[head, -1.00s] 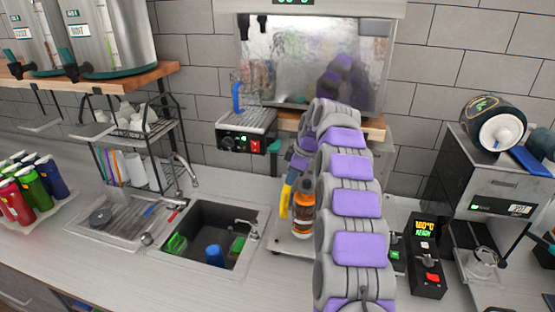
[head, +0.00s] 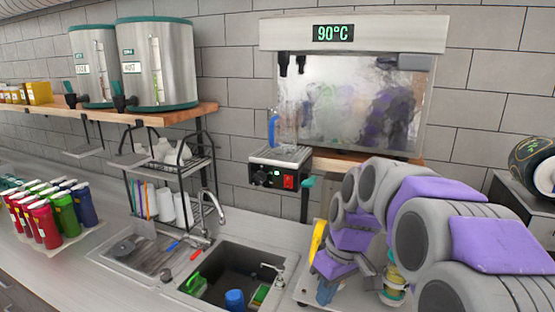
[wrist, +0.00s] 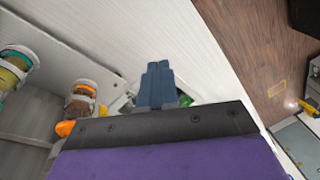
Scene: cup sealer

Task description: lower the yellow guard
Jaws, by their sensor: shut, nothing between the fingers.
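A narrow yellow piece (head: 318,240), which looks like the yellow guard, stands upright just left of my arm in the head view. Its lower part and the machine around it are largely hidden by my arm. My gripper (head: 326,290) points down beside it, low in the picture; I cannot tell whether they touch. In the wrist view my gripper (wrist: 157,80) has its blue-grey fingers together with nothing between them. A yellow part (wrist: 308,106) shows at the right edge there; I cannot tell whether it is the same guard.
A sink (head: 240,270) lies left of my arm. A small control box (head: 279,170) and a 90°C boiler (head: 355,100) stand behind. Colored canisters (head: 45,215) stand far left.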

